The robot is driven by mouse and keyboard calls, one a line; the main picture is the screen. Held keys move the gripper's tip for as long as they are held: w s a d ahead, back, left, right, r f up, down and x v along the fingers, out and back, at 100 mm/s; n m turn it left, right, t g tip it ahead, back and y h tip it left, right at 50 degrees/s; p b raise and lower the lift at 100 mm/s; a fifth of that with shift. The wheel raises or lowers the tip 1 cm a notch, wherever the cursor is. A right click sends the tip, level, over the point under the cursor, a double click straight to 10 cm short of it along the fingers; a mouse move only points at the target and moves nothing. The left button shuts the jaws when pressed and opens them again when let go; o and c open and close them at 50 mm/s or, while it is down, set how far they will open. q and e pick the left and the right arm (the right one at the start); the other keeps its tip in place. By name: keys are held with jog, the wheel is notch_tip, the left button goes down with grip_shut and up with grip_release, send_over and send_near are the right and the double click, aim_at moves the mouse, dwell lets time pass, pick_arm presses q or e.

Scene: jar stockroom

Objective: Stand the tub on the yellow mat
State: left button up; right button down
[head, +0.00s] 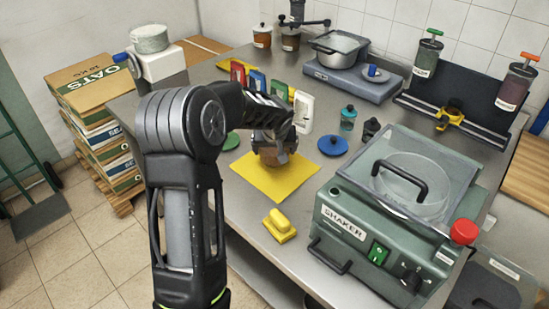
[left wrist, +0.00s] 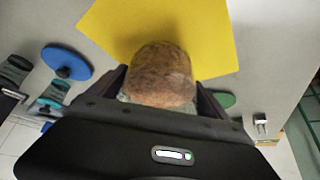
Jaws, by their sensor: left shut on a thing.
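The yellow mat (head: 262,186) lies flat on the steel bench, and it also fills the top of the left wrist view (left wrist: 215,35). My left gripper (head: 275,140) is over the mat's far part, pointing down. It is shut on the tub (head: 276,158), whose brown, rounded end shows between the fingers in the left wrist view (left wrist: 160,72). The gripper hides much of the tub in the head view. The tub's lower end appears over the mat; I cannot tell whether it touches. My right gripper is in neither view.
A yellow-handled block (head: 280,225) lies in front of the mat. A green shaker machine (head: 390,215) stands to the right. A blue lid (head: 333,146), a green lid (head: 231,141) and a teal jar (head: 347,118) are nearby. Coloured upright holders (head: 257,82) stand behind.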

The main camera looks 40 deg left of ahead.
pick_arm(q)
notch_tip(320, 180, down, 4)
jog(key=shift+r, duration=0.15)
jog(key=o, duration=1.5)
jog(key=shift+c, duration=0.2)
jog(key=shift+r, duration=0.15)
jog(key=shift+s+d+r, duration=0.15)
jog(key=shift+r, duration=0.1)
jog(key=b+v, duration=0.1)
jog(key=v, duration=1)
